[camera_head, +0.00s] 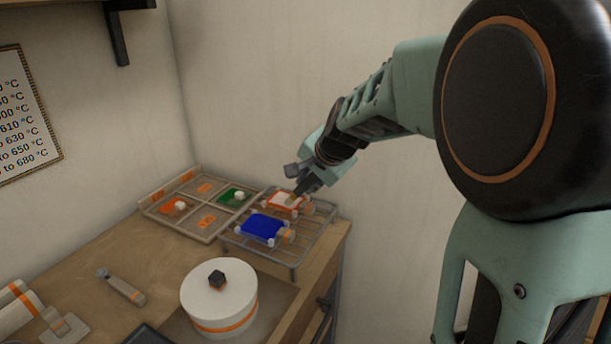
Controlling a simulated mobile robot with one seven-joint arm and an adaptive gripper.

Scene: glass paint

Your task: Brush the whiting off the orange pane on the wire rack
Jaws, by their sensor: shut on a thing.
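The orange pane (279,204) lies on the wire rack (296,256), toward its back. A pale whitish layer covers much of its middle, with orange showing around the edges. My gripper (303,188) is just above the pane, pointing down and to the left. It is shut on what looks like a brush (292,199), mostly hidden by my fingers. Its pale tip is at or just over the pane; I cannot tell whether it touches.
A blue pane (262,227) lies on the rack in front of the orange one. A divided tray (212,237) with orange and green pieces stands to the left. A white lidded pot (218,303) and a handled tool (121,287) are nearer. The wall is close behind.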

